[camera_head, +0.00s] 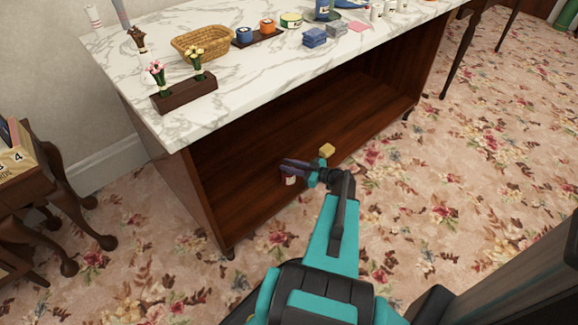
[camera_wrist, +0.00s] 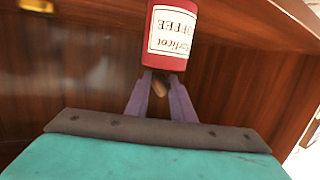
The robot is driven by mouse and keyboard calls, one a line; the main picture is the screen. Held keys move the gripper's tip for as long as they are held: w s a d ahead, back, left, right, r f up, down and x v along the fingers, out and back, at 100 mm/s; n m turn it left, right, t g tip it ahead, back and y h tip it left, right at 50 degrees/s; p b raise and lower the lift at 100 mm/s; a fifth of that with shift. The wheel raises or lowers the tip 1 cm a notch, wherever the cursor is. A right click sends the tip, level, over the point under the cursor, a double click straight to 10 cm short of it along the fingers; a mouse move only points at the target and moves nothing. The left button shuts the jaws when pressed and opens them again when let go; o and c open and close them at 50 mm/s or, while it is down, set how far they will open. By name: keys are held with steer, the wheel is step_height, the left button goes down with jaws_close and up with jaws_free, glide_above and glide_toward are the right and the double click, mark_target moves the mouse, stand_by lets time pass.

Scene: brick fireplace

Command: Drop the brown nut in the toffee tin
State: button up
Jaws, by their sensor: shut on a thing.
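My gripper (camera_wrist: 161,80) shows purple fingers in the wrist view. They are shut on a small brown nut (camera_wrist: 158,89), which is partly hidden between them. A red tin (camera_wrist: 172,57) with a white label stands just beyond the fingertips. In the head view my gripper (camera_head: 293,165) is in front of the open lower bay of the cabinet, with the tin (camera_head: 290,180) showing small just below the fingers. The nut cannot be made out there.
A yellow block-like thing (camera_head: 326,150) shows beside my gripper. The wooden cabinet's lower shelf (camera_head: 245,150) is otherwise largely bare. The marble top (camera_head: 240,85) overhangs it and carries a basket (camera_head: 202,42), a flower planter (camera_head: 184,92) and several small items.

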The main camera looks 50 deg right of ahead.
steer(key=shift+p, duration=0.3)
stand_by(0.5)
steer(key=o, duration=1.1)
steer(key=shift+r, duration=0.15)
steer(key=shift+r+p, duration=2)
steer(key=shift+r, duration=0.4)
